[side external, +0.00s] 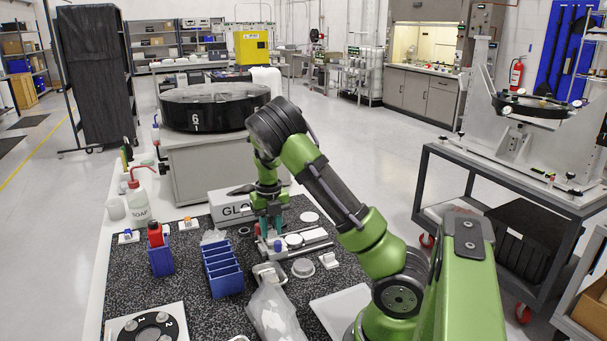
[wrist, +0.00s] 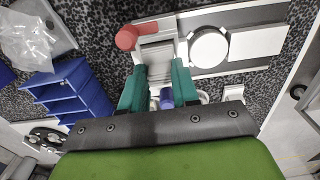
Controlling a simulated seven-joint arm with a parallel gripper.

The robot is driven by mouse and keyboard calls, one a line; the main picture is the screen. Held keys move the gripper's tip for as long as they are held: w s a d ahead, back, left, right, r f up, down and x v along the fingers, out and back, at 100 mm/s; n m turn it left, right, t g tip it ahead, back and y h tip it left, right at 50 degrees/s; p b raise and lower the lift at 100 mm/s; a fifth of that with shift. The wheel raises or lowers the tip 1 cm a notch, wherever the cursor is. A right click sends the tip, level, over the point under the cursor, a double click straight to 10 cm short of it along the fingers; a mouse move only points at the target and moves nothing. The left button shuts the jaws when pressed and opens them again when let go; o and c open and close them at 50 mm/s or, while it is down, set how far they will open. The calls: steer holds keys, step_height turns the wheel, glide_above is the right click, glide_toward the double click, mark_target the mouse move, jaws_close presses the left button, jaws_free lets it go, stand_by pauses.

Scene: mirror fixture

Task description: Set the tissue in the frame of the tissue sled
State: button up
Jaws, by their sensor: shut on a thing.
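The tissue sled (side external: 312,241) is a flat metal bar with a white round disc on it, lying on the speckled mat. It also shows in the wrist view (wrist: 256,41), with a red knob (wrist: 126,37) at its left end and a grey ridged block beside the knob. My gripper (side external: 268,232) points down over the sled's left end. In the wrist view its teal fingers (wrist: 160,72) stand apart around a pale piece, which looks like the tissue (wrist: 158,70). The fingers hide most of it. I cannot tell whether it touches the frame.
A blue slotted rack (side external: 222,268) and a clear plastic bag (side external: 272,312) stand left and in front of the sled. A GL-marked box (side external: 230,207) is behind it. Small round parts (side external: 303,268) lie in front.

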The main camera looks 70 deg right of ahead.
steer(key=shift+f, duration=0.85)
stand_by(1.3)
steer(key=o, duration=1.5)
steer(key=shift+r, duration=3.55)
